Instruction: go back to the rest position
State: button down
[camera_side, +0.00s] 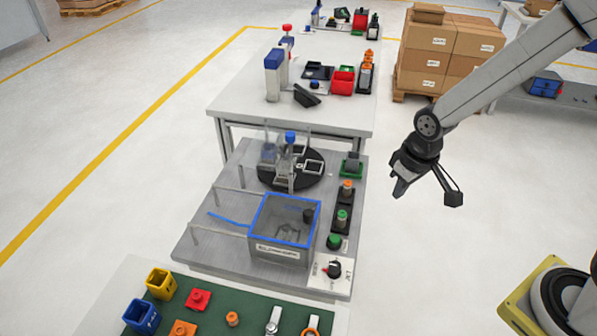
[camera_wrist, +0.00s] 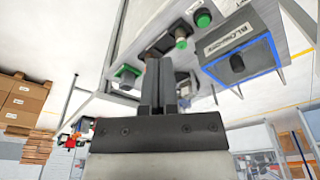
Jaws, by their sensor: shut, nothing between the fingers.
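My gripper (camera_side: 400,187) hangs in the air to the right of the grey workstation board (camera_side: 205,243) in the side view, clear of everything. In the wrist view my gripper (camera_wrist: 158,65) shows its dark fingers together with nothing between them. The board carries a grey box with a blue rim (camera_side: 255,222), a black round turntable (camera_side: 268,178) with clear parts on it, and a column of green and orange buttons and pegs (camera_side: 342,217). In the wrist view the blue-rimmed box (camera_wrist: 243,68) appears at upper right, tilted.
A green mat (camera_side: 250,316) with coloured blocks lies at the front. A white table (camera_side: 235,105) with containers stands behind the board. Stacked cartons (camera_side: 428,62) stand on a pallet at the back right. The floor around my gripper is open.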

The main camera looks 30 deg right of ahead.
jog(key=s+d+r+m, duration=0.1)
jog(key=s+d+r, duration=0.1)
jog(key=s, duration=0.4)
jog(key=shift+d+r+t, duration=0.15)
jog(key=shift+d+t, duration=0.25)
jog(key=shift+d, duration=0.35)
jog(key=shift+w, duration=0.1)
dwell(0.7)
